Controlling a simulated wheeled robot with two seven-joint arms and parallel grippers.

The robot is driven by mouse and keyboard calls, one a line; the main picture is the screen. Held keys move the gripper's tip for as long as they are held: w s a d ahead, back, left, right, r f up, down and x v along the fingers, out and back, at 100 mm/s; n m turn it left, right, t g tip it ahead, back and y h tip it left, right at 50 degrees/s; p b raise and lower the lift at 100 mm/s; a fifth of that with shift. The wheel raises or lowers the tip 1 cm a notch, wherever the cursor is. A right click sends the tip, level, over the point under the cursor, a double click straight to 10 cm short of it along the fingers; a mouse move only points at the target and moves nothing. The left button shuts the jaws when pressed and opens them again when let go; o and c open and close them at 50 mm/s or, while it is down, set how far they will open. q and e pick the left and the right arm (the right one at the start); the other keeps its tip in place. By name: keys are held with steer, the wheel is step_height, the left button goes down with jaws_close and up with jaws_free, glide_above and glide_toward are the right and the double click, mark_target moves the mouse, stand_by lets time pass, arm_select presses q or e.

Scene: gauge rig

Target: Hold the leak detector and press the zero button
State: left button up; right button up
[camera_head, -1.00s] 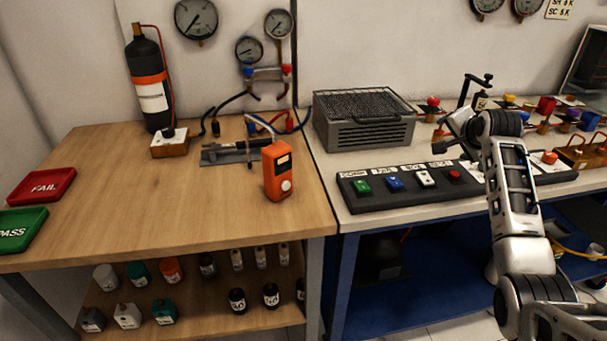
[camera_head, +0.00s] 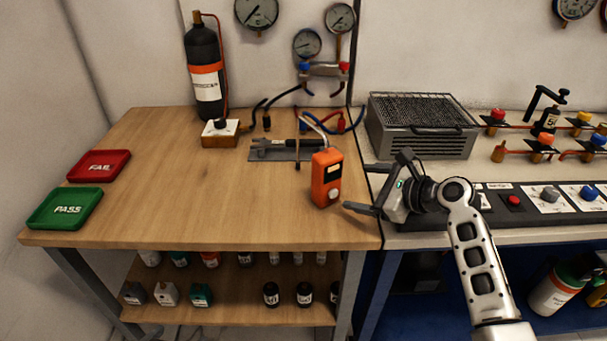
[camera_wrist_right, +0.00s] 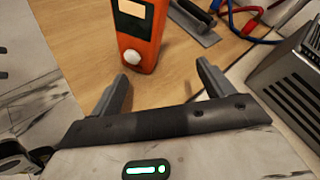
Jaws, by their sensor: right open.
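The orange leak detector (camera_head: 326,178) stands upright on the wooden table near its right edge, with a thin curved probe behind it. Its pale round button (camera_head: 334,195) is low on the front face, below a small screen. My right gripper (camera_head: 372,182) is open and empty just to the right of the detector, apart from it. In the right wrist view the detector (camera_wrist_right: 140,30) stands beyond the open fingers (camera_wrist_right: 163,82), its round button (camera_wrist_right: 132,57) facing me. My left gripper is not in view.
A grey plate with a tool (camera_head: 285,150) lies behind the detector. A grey vented box (camera_head: 422,125) stands on the bench to the right. Red FAIL (camera_head: 99,165) and green PASS (camera_head: 65,208) trays lie at the left. The table's middle is clear.

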mark_target(321, 197)
steer(key=s+a+m+y, duration=0.1)
steer(key=s+a+m, duration=0.1)
steer(key=a, duration=0.1)
steer(key=a+y, duration=0.1)
steer(key=a, duration=0.1)
steer(key=shift+s+a+f+m+g+y+p, duration=0.1)
steer(key=shift+s+a+m+g+y+p, duration=0.1)
steer(key=shift+s+m+g+y+p, duration=0.15)
steer(key=shift+w+a+f+b, duration=0.2)
steer(key=shift+a+f+b, duration=0.2)
steer(key=shift+b, duration=0.2)
steer(key=b+x, duration=0.4)
steer(key=x, duration=0.1)
steer(key=shift+s+f, duration=0.1)
steer(key=shift+w+a, duration=0.6)
steer(key=shift+a, duration=0.2)
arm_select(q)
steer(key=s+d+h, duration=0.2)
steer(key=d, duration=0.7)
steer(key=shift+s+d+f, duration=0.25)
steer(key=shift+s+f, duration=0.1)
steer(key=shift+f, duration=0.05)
arm_select(e)
steer(key=shift+x, duration=1)
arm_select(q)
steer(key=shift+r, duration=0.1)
arm_select(e)
steer(key=c, duration=0.9)
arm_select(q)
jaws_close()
